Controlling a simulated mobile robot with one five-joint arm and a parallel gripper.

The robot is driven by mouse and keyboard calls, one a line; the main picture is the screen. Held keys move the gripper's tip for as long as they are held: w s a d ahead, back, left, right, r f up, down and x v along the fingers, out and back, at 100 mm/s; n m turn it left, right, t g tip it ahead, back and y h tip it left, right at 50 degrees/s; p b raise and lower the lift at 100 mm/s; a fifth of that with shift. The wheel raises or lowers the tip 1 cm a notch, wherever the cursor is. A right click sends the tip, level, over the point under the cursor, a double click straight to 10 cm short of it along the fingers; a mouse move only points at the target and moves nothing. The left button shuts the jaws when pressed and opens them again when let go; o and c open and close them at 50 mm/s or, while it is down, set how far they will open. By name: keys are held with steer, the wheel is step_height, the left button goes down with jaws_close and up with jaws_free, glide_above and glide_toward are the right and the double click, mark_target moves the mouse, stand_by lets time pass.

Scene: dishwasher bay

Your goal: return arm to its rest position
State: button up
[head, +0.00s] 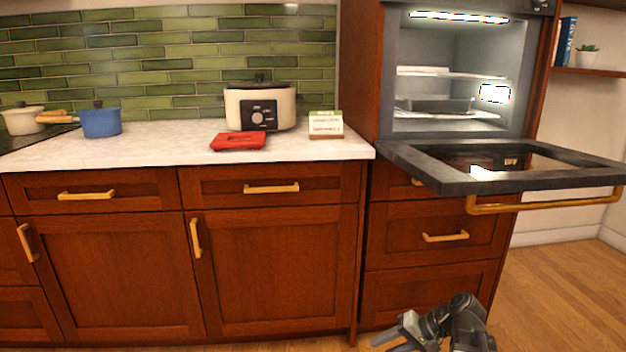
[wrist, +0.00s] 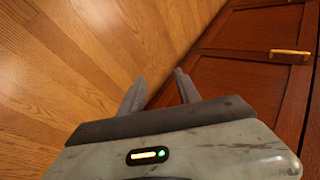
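My gripper (head: 384,343) is low at the bottom of the head view, in front of the wooden drawers and partly cut off by the frame edge. My arm is folded there, just right of centre. In the wrist view my gripper (wrist: 158,88) has its two fingers apart with nothing between them. Behind the fingers are the wood floor (wrist: 80,60) and the dark red cabinet front (wrist: 235,85). The gripper appears apart from the cabinet.
The oven door (head: 425,170) hangs open at right, jutting out above my arm. A white counter (head: 180,150) holds a slow cooker (head: 285,108), a red object (head: 238,141), a small box (head: 325,124) and a blue pot (head: 100,122). Floor (head: 560,290) at right is clear.

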steer(key=s+a+f+n+g+h, duration=0.2)
steer(key=s+a+f+n+h, duration=0.1)
steer(key=f+h, duration=0.4)
step_height(320, 180, up, 45)
steer(key=s+g+h+p, duration=0.1)
steer(key=s+p, duration=0.1)
steer(key=p, duration=4.2)
steer(key=shift+p, duration=0.4)
